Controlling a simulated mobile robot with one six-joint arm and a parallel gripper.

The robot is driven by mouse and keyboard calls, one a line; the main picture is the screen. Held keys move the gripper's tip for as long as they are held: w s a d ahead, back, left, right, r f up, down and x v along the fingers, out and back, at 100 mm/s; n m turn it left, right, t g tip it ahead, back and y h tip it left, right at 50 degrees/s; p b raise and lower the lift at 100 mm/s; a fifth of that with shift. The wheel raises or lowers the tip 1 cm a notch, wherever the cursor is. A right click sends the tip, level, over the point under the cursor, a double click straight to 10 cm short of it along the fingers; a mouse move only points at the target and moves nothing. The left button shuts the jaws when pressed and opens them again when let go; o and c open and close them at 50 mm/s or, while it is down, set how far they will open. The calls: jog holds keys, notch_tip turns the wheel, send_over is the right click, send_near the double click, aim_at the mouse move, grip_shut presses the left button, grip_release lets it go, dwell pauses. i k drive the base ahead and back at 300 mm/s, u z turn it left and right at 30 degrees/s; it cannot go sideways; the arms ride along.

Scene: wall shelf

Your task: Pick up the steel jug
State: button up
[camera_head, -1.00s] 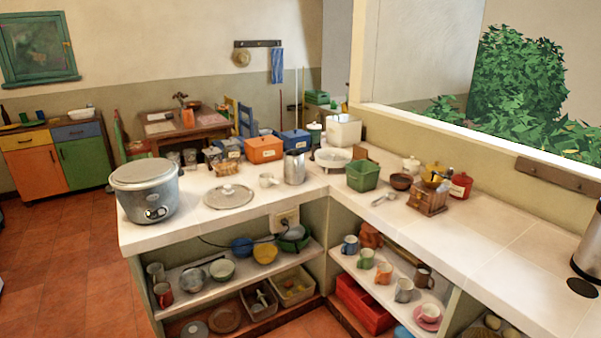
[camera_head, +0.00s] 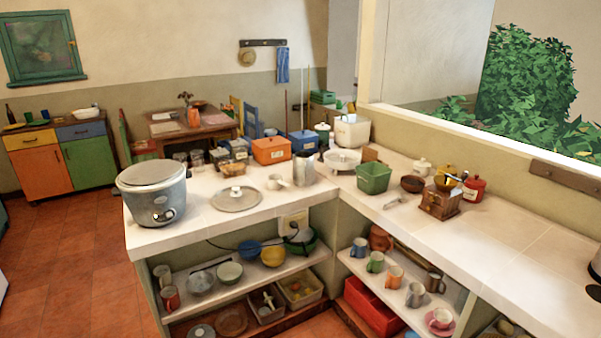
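The steel jug (camera_head: 303,169) stands upright on the white tiled counter (camera_head: 205,217), near the inner corner where the two counter runs meet. It is a plain grey metal jug. A small white cup (camera_head: 279,182) is just to its left. An orange box (camera_head: 271,150) and a blue box (camera_head: 303,141) are behind it. My gripper is not in view, so its state and its place relative to the jug are not shown.
A rice cooker (camera_head: 152,193) and a flat lid (camera_head: 236,199) are on the left counter. A green basket (camera_head: 374,178) is right of the jug. Shelves below hold bowls and mugs. Open floor (camera_head: 75,265) lies to the left.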

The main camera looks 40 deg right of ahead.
aim_at(303, 167)
jog(key=i, duration=0.9)
